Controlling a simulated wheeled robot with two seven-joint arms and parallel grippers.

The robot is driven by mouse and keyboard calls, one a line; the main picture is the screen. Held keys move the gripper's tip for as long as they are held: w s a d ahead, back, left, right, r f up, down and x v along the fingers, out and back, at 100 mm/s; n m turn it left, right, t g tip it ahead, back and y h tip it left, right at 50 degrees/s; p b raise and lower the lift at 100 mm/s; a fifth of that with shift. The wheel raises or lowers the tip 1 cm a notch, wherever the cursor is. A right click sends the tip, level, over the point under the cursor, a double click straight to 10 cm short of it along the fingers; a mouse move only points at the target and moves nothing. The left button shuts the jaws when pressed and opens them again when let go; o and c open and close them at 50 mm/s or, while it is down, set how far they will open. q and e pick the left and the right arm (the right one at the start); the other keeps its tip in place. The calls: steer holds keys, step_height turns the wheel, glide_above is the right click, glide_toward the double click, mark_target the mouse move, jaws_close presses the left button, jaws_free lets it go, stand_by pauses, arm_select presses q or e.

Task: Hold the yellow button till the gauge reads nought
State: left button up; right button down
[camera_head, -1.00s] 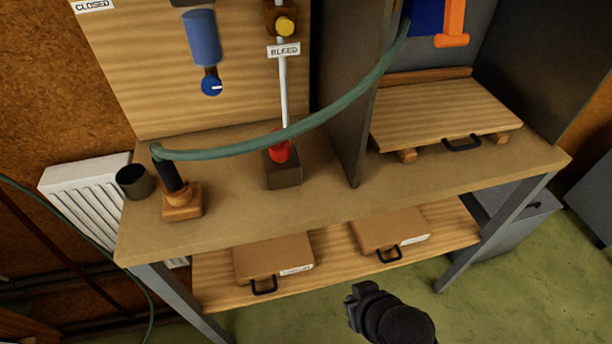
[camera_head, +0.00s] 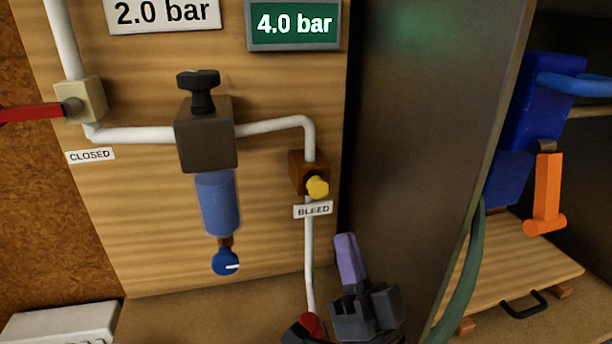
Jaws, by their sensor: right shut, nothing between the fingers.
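The yellow button (camera_head: 317,187) sticks out of a brown valve block on the white pipe, just above the BLEED label (camera_head: 313,209). The gauge (camera_head: 293,24) is a green display at the top of the panel and reads 4.0 bar. My right gripper (camera_head: 347,248) is at the lower middle, with its pale purple fingers together and pointing up. In the picture it is below and a little right of the button, apart from it. Nothing shows between its fingers. My left gripper is not in view.
A white sign (camera_head: 162,13) reads 2.0 bar. A red lever (camera_head: 32,112) is at the left by the CLOSED label (camera_head: 90,155). A dark regulator (camera_head: 205,135) with a blue bowl is left of the button. A dark upright divider (camera_head: 420,130) stands right of the panel.

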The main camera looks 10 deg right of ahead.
mark_target(317, 187)
arm_select(q)
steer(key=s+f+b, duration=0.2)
steer(key=b, duration=0.1)
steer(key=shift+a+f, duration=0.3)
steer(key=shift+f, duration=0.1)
arm_select(e)
steer(key=w, duration=0.8)
steer(key=shift+w, duration=0.2)
steer(key=shift+a, duration=0.1)
steer(key=shift+w, duration=0.1)
stand_by(1.3)
steer(key=shift+w, duration=0.3)
